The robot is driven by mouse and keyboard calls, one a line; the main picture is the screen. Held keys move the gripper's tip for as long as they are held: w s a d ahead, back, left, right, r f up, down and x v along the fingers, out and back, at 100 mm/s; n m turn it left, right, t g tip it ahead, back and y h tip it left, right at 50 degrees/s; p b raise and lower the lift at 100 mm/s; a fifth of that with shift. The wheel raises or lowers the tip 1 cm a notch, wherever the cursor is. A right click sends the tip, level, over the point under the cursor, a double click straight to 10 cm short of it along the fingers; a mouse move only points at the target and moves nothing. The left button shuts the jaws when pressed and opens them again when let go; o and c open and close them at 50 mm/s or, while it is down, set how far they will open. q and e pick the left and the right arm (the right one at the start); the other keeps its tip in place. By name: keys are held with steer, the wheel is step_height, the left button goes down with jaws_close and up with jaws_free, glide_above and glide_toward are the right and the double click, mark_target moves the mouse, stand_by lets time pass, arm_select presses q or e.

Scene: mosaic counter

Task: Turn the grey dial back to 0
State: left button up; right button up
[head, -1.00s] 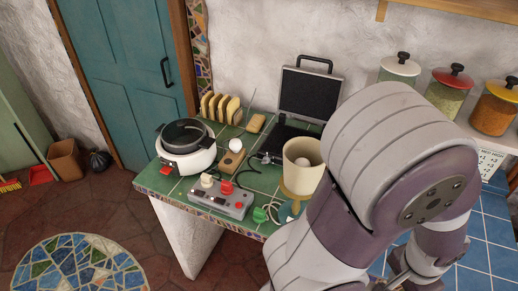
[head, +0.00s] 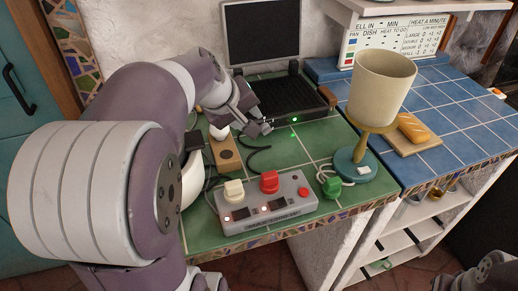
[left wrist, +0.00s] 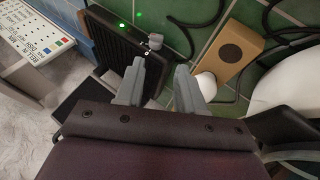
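A small grey dial (left wrist: 155,41) sits at the front edge of the black flat grill (left wrist: 112,45) in the left wrist view; its pointer setting is too small to read. In the head view the grill (head: 285,96) stands with its lid raised, and the dial is hard to make out beside my fingers. My left gripper (left wrist: 160,72) is open and empty, its fingertips pointing at the dial and a little short of it. It also shows in the head view (head: 262,127) at the grill's front left corner. Part of my right arm shows at the bottom right; its fingers are not clear.
A grey control box (head: 262,205) with white and red knobs stands in front. A wooden block (head: 225,153) with a white round object is beside my left gripper. Black cables lie on the green tiles.

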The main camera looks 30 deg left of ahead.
mark_target(268, 133)
arm_select(q)
steer(key=b+x, duration=0.1)
steer(key=x, duration=1)
steer(key=shift+w+d, duration=0.15)
steer(key=shift+w, duration=0.05)
steer(key=shift+w+d+f, duration=0.1)
steer(key=shift+w+f, duration=0.15)
steer(key=shift+w, duration=0.05)
jaws_close()
steer(key=f+t+b, duration=0.1)
steer(key=b, duration=0.5)
steer(key=shift+s+h, duration=0.1)
steer(key=shift+h, duration=0.2)
steer(key=shift+r+b, duration=0.25)
steer(key=shift+b, duration=0.1)
steer(key=shift+r, duration=0.2)
